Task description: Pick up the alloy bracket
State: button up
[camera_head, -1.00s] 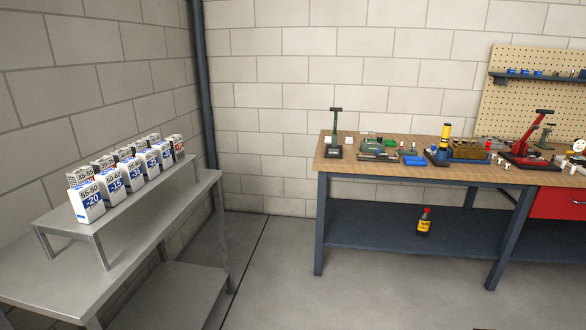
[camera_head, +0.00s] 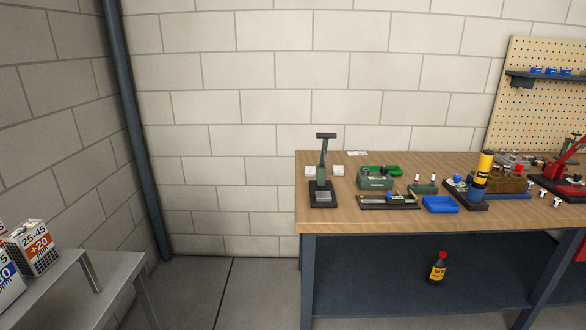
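I cannot pick out the alloy bracket for certain; the small parts on the wooden workbench (camera_head: 420,218) are too small to tell. Near its left end stands a green press (camera_head: 322,178) on a black base. To its right are a green block-shaped tool (camera_head: 375,180), a flat black fixture (camera_head: 389,202) and a blue tray (camera_head: 441,204). A small green holder (camera_head: 423,187) has white upright pieces on it. My gripper is not in view.
A metal shelf stand (camera_head: 120,268) with labelled boxes (camera_head: 33,247) is at lower left. A dark pipe (camera_head: 137,130) runs up the wall corner. A bottle (camera_head: 438,267) stands on the bench's lower shelf. Grey floor (camera_head: 260,290) is open between stand and bench.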

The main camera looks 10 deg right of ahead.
aim_at(338, 170)
jog(key=i+j+z, duration=0.2)
jog(key=i, duration=0.35)
jog(key=i+z, duration=0.2)
jog(key=i, duration=0.4)
